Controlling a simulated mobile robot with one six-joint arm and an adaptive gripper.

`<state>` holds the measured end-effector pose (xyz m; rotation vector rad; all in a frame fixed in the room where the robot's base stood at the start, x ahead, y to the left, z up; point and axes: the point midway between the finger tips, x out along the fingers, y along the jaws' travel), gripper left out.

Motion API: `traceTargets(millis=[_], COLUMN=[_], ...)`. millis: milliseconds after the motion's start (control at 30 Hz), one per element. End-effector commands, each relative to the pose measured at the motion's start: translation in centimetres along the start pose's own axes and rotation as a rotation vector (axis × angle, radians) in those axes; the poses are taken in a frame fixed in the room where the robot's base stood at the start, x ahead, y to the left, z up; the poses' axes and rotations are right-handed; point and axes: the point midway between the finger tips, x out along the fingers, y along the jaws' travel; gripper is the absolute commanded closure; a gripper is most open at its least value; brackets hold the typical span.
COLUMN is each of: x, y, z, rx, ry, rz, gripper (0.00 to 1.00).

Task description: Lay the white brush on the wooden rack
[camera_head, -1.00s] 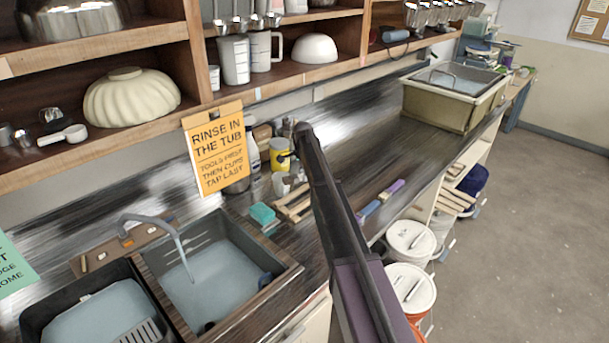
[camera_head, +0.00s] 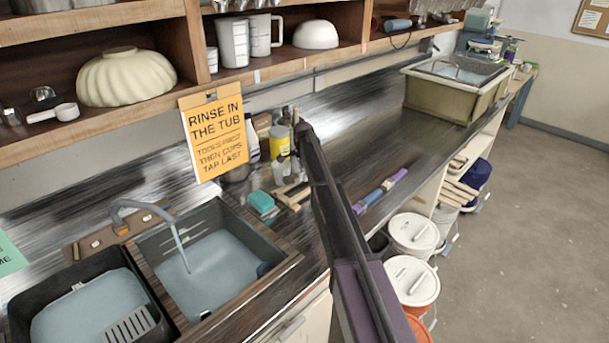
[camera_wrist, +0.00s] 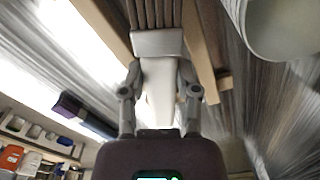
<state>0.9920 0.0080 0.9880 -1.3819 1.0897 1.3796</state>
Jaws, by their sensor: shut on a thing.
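The white brush (camera_wrist: 160,85) is held between my gripper's two fingers (camera_wrist: 160,92) in the wrist view. Its pale handle lies between the fingertips, and its wide ferrule and brown-grey bristles point to the top of the picture. Wooden slats of the rack (camera_wrist: 205,55) show on both sides of the brush. I cannot tell whether the brush touches them. In the head view the wooden rack (camera_head: 304,204) lies on the counter beside the sink, partly covered by my arm. My gripper and the brush cannot be made out there.
A teal sponge (camera_head: 261,202) lies just left of the rack. A yellow container (camera_head: 279,142) and bottles stand behind it. A purple and blue tool (camera_head: 380,192) lies to the right. The sink (camera_head: 208,262) is at the left. A large pale round vessel (camera_wrist: 285,28) is close in the wrist view.

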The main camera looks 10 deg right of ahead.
Motion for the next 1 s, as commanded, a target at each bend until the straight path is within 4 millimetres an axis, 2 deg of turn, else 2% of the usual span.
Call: traceTargets(millis=[200,1000], x=[0.88,1.31], y=[0.01,0.03], z=[-0.04,-0.10], rx=[0.000,0.001], ry=[0.000,0.000], rz=[0.000,0.000], gripper=[1.00,1.00])
